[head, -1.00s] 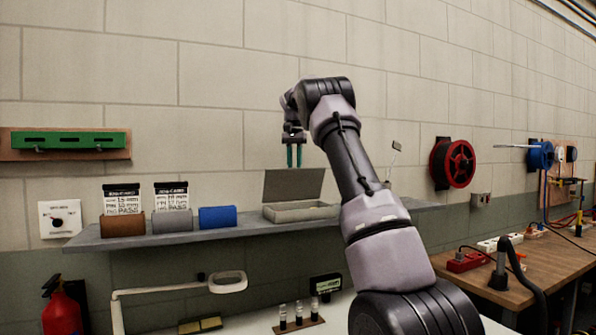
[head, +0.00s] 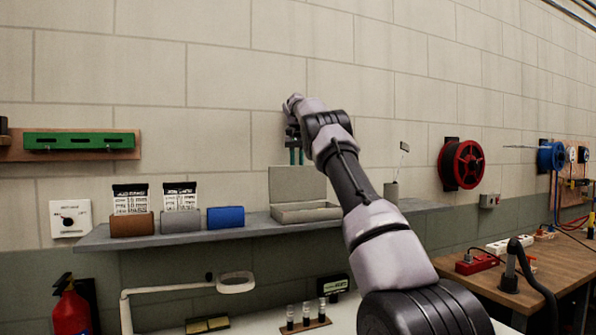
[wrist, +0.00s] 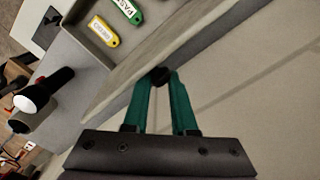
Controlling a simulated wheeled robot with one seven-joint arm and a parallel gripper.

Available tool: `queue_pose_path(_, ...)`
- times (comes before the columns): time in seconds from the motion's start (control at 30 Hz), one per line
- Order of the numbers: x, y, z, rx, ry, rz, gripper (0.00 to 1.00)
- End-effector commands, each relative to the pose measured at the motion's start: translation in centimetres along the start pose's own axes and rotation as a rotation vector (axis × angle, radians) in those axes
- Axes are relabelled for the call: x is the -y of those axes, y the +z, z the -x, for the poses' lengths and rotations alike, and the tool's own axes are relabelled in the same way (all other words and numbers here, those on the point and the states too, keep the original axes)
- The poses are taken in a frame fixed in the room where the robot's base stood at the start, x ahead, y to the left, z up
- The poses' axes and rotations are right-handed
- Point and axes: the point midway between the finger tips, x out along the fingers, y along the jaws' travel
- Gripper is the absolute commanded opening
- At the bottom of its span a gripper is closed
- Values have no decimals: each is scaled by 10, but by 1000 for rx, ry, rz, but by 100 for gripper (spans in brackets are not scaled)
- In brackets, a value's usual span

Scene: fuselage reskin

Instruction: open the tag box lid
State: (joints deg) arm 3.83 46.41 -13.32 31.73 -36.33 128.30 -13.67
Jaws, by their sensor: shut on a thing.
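The grey tag box (head: 305,214) sits on the wall shelf, and its lid (head: 297,184) stands raised, roughly upright, at the back of the box. My gripper (head: 296,160) is at the lid's top edge. In the wrist view its green fingers (wrist: 163,80) are shut on a small dark knob (wrist: 160,75) at the lid's edge. The lid (wrist: 135,72) shows there as a thin slanted panel. Inside the box lie a yellow tag (wrist: 103,30) and a green tag (wrist: 127,10). The hinge is hidden.
On the shelf (head: 255,232), left of the box, are blue (head: 225,217), grey (head: 180,221) and brown (head: 131,226) blocks. The wall is close behind the lid.

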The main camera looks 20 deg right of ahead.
Motion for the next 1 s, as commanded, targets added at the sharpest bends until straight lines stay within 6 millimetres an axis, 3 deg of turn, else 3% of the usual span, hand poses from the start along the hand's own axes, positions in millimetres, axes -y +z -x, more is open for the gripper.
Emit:
queue_pose_path(0.03,9,6,-6,20,-7,12,0)
queue_pose_path(0.17,9,6,-6,20,-7,12,0)
queue_pose_path(0.2,9,6,-6,20,-7,12,33)
queue_pose_path(0.27,9,6,-6,20,-6,12,56)
queue_pose_path(0.3,9,6,-6,19,-6,12,61)
queue_pose_path(1.0,-2,8,2,6,-5,5,61)
